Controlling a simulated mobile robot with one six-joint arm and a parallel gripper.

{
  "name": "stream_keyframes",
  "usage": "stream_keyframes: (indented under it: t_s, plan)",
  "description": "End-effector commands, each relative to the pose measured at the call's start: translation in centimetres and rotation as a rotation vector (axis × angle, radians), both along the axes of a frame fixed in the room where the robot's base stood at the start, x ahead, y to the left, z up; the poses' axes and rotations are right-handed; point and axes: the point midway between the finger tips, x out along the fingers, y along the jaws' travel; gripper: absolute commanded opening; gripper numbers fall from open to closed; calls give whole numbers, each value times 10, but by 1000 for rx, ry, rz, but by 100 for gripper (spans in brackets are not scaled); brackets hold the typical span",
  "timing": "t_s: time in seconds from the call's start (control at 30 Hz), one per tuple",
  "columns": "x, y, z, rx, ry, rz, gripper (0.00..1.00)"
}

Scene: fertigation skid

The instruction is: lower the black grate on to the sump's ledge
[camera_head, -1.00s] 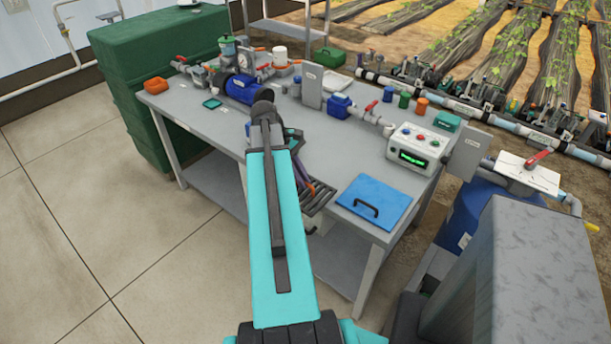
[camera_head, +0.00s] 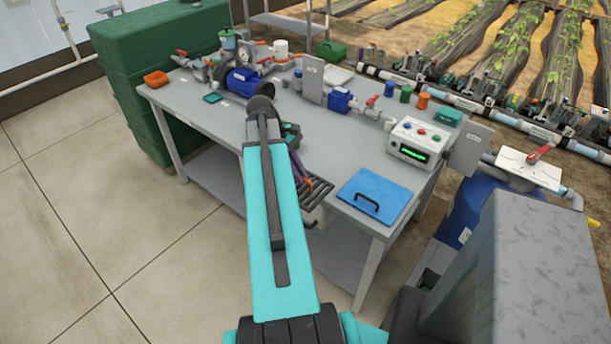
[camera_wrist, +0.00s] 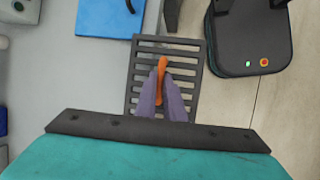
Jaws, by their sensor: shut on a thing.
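The black slatted grate (camera_head: 318,187) is by the table's front edge in the head view, partly hidden by my arm. In the wrist view the grate (camera_wrist: 192,70) lies below my gripper, its slats running across the picture. My gripper (camera_wrist: 163,82) has two purple-grey fingers shut on an upright orange piece (camera_wrist: 161,66) over the grate's middle. The orange piece looks like part of the grate, but the join is hidden. In the head view my gripper (camera_head: 301,172) is mostly behind my arm. I cannot make out the sump or its ledge in either view.
A blue panel with a black handle (camera_head: 374,195) lies on the grey table (camera_head: 320,135) right of the grate. A control box (camera_head: 417,145) stands behind it. A blue pump (camera_head: 243,82) and pipework fill the table's back. Floor (camera_head: 150,250) left of the arm is clear.

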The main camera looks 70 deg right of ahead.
Motion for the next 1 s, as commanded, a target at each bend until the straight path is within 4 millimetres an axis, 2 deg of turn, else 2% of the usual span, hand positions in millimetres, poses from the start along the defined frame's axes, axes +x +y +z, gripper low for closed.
stream_keyframes:
  t_s: [0.17,0.47,0.77,1.0]
  plan:
    - [27,9,3,-1,0,54,0]
    - [98,41,11,0,-1,206,0]
    - [167,86,21,0,-2,366,0]
    - [219,129,28,-1,-1,492,0]
